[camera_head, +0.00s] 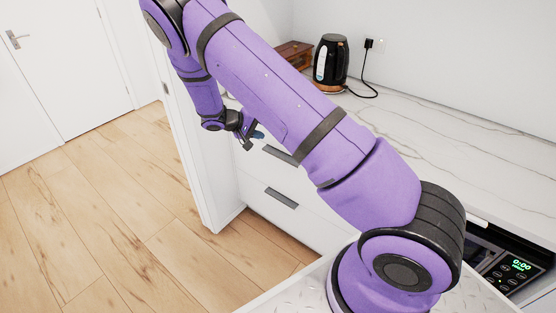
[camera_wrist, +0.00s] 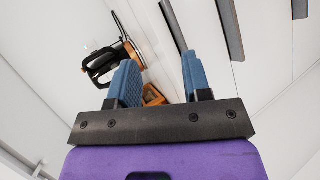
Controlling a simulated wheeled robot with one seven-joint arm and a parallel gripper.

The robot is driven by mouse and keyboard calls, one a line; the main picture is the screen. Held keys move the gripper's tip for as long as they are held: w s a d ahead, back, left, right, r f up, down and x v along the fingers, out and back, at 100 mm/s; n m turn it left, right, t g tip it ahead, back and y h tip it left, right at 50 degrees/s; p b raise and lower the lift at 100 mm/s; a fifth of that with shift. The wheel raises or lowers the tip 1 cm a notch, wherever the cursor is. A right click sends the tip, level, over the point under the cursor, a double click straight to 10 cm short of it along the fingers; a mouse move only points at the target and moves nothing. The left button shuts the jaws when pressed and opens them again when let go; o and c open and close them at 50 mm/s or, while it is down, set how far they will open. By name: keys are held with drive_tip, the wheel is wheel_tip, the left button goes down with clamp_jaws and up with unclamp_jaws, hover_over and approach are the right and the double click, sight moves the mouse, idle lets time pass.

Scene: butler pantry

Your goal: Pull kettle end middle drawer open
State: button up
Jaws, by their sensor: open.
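The white drawer stack stands below the kettle (camera_head: 331,62), and its fronts look shut. In the wrist view three dark bar handles run side by side: the one nearest the counter (camera_wrist: 172,22), the middle drawer's handle (camera_wrist: 230,28) and the far one (camera_wrist: 300,8). In the head view two handles show, the upper one (camera_head: 281,154) partly behind my arm and a lower one (camera_head: 281,198). My gripper (camera_head: 254,136) is open and empty in front of the drawers' left end. In the wrist view its blue fingers (camera_wrist: 160,72) are apart, with no handle between them.
The marble countertop (camera_head: 430,130) carries the kettle and a wooden box (camera_head: 294,56). A cord runs from the kettle to a wall socket. An appliance with a lit display (camera_head: 520,266) is at the lower right. Wooden floor (camera_head: 100,220) lies open at left, towards a white door (camera_head: 55,70).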

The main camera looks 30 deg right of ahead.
wheel_tip(320, 180, down, 11)
drive_tip(key=w+n+t+h, duration=0.2)
drive_tip(key=h, duration=0.1)
drive_tip(key=n+t+h, duration=0.2)
drive_tip(key=n+t, duration=0.2)
drive_tip(key=t, duration=0.2)
approach(278, 159)
drive_tip(key=x, duration=1)
clamp_jaws()
